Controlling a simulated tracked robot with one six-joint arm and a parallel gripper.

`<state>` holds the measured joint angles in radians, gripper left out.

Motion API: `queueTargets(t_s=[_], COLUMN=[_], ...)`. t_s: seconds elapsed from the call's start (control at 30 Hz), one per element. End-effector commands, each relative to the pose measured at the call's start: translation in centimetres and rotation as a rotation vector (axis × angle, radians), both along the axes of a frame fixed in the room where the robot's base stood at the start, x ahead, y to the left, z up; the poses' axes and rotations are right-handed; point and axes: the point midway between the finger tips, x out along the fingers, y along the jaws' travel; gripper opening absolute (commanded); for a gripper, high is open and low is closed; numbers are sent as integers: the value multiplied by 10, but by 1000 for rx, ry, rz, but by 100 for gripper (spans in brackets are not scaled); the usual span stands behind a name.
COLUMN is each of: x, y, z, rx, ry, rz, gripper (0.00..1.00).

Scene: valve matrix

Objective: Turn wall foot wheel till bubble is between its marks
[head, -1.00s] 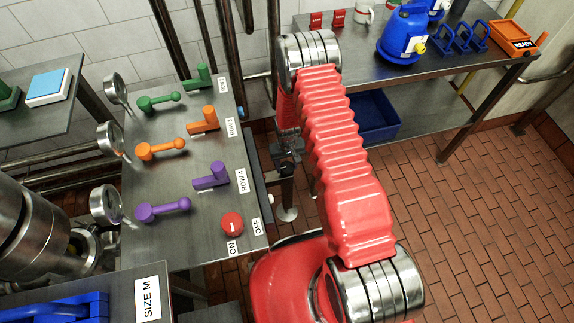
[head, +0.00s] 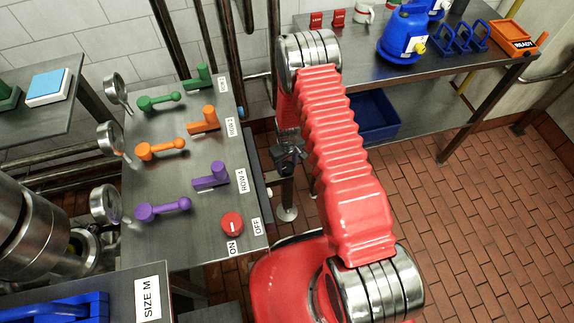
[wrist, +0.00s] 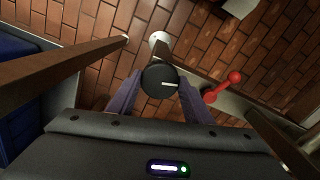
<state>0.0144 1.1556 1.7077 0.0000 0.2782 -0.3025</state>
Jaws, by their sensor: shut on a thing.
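A round black wheel (wrist: 159,81) with a white line on its face is in the middle of the wrist view. The line points to the right. My gripper (wrist: 161,88) is shut on this wheel, with one grey-purple finger on each side of it. In the head view, a dark part beside the table leg is partly hidden behind my red arm; I cannot tell wheel from gripper there. I cannot make out a bubble or its marks in either view.
A pale round foot (wrist: 158,42) stands on the brick floor just beyond the wheel. A red ball-ended handle (wrist: 224,86) is to its right. The valve panel (head: 200,245) is left of my arm; a table with a blue bin (head: 375,118) beneath is behind it.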

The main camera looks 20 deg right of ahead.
Motion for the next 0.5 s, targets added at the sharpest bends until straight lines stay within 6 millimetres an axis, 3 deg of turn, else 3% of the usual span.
queueTargets(t_s=[0.5], x=[0], y=[0], z=[0], rx=[0], ry=[0], rz=[485], gripper=[23])
